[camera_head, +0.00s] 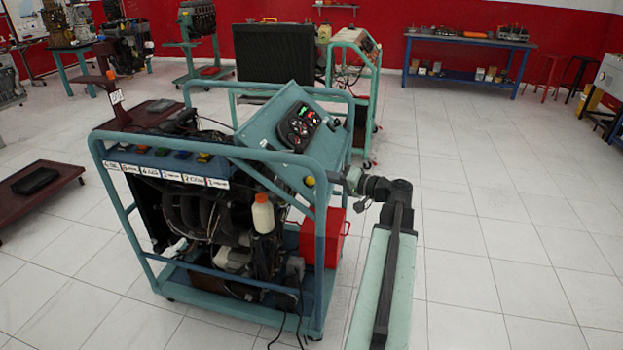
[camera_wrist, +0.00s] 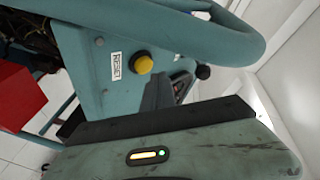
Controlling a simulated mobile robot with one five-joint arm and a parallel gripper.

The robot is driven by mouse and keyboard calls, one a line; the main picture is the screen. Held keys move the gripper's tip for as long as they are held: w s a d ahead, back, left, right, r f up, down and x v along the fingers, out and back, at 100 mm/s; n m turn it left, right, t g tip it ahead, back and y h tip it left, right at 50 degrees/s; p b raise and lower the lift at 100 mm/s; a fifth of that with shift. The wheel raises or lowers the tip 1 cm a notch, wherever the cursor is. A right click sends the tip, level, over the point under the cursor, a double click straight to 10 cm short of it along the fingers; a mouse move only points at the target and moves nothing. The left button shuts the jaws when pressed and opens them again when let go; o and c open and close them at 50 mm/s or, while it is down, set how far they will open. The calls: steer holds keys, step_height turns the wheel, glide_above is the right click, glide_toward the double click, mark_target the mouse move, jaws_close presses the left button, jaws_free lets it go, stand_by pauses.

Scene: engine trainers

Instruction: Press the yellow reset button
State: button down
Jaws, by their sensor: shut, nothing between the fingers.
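The yellow reset button (camera_head: 310,181) is a small round knob on the teal side panel of the engine trainer (camera_head: 222,151), near its right upper corner. In the wrist view the yellow button (camera_wrist: 143,64) shows clearly beside a white RESET label (camera_wrist: 116,66). My gripper (camera_head: 345,181) is just right of the button in the head view and looks apart from it. It is shut and holds nothing. I cannot tell the exact gap between its tips and the button.
A teal tube frame rail (camera_wrist: 190,35) curves close past the button. A red box (camera_head: 325,238) sits low in the trainer frame. Another trainer cart (camera_head: 355,90) stands behind. A blue workbench (camera_head: 467,42) is at the back wall. The tiled floor (camera_head: 490,230) at the right is clear.

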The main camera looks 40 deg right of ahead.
steer(key=s+r+p, duration=0.1)
steer(key=s+d+r+p, duration=0.1)
steer(key=r+p, duration=0.1)
steer(key=shift+s+d+r+p, duration=0.3)
steer(key=shift+s+d+p, duration=0.05)
steer(key=shift+s, duration=0.05)
stand_by(1.0)
